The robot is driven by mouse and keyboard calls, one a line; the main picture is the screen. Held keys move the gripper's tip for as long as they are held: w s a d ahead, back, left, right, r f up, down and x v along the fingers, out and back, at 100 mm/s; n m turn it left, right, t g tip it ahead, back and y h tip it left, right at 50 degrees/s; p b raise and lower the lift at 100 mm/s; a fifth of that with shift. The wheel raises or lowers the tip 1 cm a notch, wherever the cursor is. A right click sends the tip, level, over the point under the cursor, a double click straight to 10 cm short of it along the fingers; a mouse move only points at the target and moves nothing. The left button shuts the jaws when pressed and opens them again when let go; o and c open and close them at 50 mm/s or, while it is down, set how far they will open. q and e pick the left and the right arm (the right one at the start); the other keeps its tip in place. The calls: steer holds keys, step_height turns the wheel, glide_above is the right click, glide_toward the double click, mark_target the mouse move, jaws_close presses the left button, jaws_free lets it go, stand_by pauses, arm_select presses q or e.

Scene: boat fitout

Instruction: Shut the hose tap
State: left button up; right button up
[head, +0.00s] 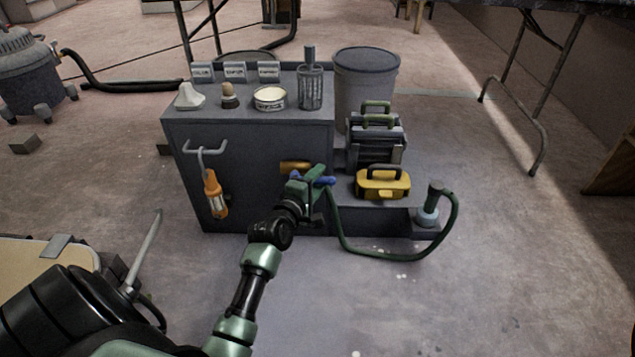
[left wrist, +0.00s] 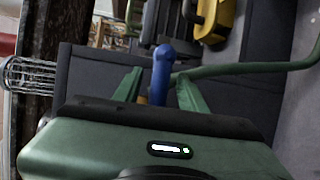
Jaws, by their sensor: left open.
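The hose tap has a blue lever (head: 324,181) and a brass-coloured body (head: 296,167) on the front of the grey cabinet. My left gripper (head: 312,182) is at the tap, its green fingers partly covering it. In the left wrist view the blue lever (left wrist: 162,72) points up between the two spread fingers of the left gripper (left wrist: 160,80). The fingers look apart from the lever, with a gap on each side. The green hose (head: 345,240) runs from the tap area to the right and loops up to a nozzle (head: 433,203). My right gripper is not in view.
The grey cabinet (head: 250,150) carries small items and a wire cup (head: 311,88). An orange tool (head: 214,195) hangs on its front at the left. A yellow toolbox (head: 382,184) sits on the low shelf right of the tap. The floor in front is mostly clear.

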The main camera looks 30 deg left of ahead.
arm_select(q)
jaws_close()
stand_by(1.4)
